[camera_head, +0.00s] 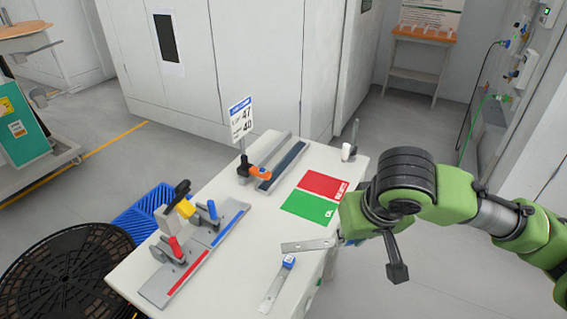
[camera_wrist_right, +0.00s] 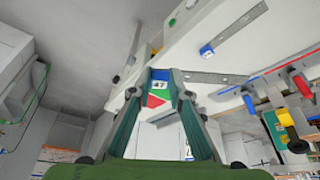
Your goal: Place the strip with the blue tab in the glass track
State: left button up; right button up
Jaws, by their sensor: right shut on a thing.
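A grey metal strip with a blue tab (camera_head: 289,262) lies flat near the table's front edge, and also shows in the wrist view (camera_wrist_right: 207,50). My right gripper (camera_head: 341,238) is shut on another grey strip (camera_head: 306,245), which sticks out to the left above the table. In the wrist view this held strip (camera_wrist_right: 203,77) extends right from the fingertips (camera_wrist_right: 160,80); a blue patch marked 47 shows between them. A fixture with red and blue stripes (camera_head: 195,257) and clamps stands at left. A second fixture with a dark blue bar (camera_head: 283,166) stands at the back. I cannot tell which is the glass track.
The white table (camera_head: 235,275) carries a red and green mat (camera_head: 313,202) near the right edge. A number sign (camera_head: 241,118) stands on a post behind. A blue crate (camera_head: 140,215) and a black round grate (camera_head: 65,265) are at left. Table room is clear between fixture and mat.

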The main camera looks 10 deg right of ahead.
aim_at(289, 158)
jog(key=k+u, duration=0.35)
jog(key=k+j+u, duration=0.1)
jog(key=u, duration=0.25)
jog(key=i+l+u, duration=0.1)
jog(key=l+u, duration=0.35)
jog(key=l, duration=0.2)
jog(key=l+u, duration=0.5)
jog(key=l, duration=1.85)
